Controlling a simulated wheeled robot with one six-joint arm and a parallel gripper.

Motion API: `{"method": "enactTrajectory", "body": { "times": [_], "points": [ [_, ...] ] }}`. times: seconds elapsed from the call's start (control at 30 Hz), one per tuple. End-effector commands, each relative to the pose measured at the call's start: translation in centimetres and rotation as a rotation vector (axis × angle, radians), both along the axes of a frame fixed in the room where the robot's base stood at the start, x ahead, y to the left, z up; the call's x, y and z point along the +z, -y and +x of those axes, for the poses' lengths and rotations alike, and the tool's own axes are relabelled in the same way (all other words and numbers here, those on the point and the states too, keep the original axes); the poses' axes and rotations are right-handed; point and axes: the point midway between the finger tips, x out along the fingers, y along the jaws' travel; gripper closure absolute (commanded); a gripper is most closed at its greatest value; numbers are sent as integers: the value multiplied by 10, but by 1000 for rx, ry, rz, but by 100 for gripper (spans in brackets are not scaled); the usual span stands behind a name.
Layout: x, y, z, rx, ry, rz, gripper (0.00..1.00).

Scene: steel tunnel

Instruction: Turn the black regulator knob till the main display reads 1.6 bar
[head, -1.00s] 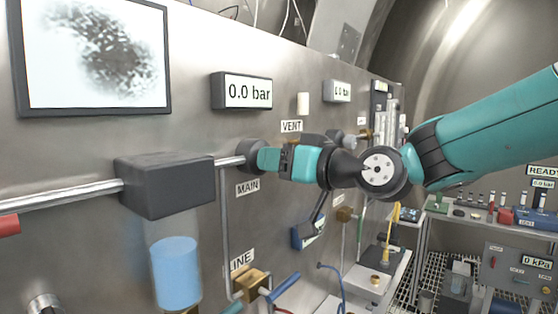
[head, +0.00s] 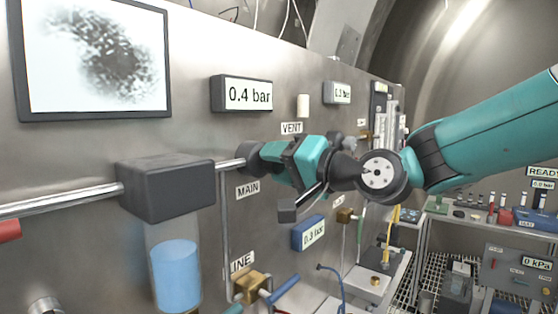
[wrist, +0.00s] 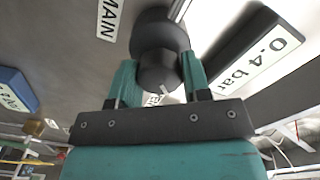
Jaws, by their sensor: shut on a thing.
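The black regulator knob (wrist: 158,68) sits between my gripper's two teal fingers in the wrist view, and its black body (head: 252,158) shows at the panel in the head view. My gripper (head: 268,162) is shut on the knob, with the fingers on either side of it. The fingertips also show in the wrist view (wrist: 158,82). The main display (head: 248,94) above the knob reads 0.4 bar. The MAIN label (head: 247,189) is below the knob.
A dark grey box (head: 166,188) on a metal pipe stands left of the knob, with a blue-filled clear cylinder (head: 175,268) under it. A blue display (head: 308,234) below my gripper reads 0.3 bar. A brass valve (head: 250,285) with a blue handle is lower down.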

Motion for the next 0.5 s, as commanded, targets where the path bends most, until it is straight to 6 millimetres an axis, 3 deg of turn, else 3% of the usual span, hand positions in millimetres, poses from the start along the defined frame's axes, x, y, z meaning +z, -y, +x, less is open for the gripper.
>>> {"method": "enactTrajectory", "body": {
  "times": [0.5],
  "points": [
    [2,1,1,-3,-387,301,80]
  ]
}}
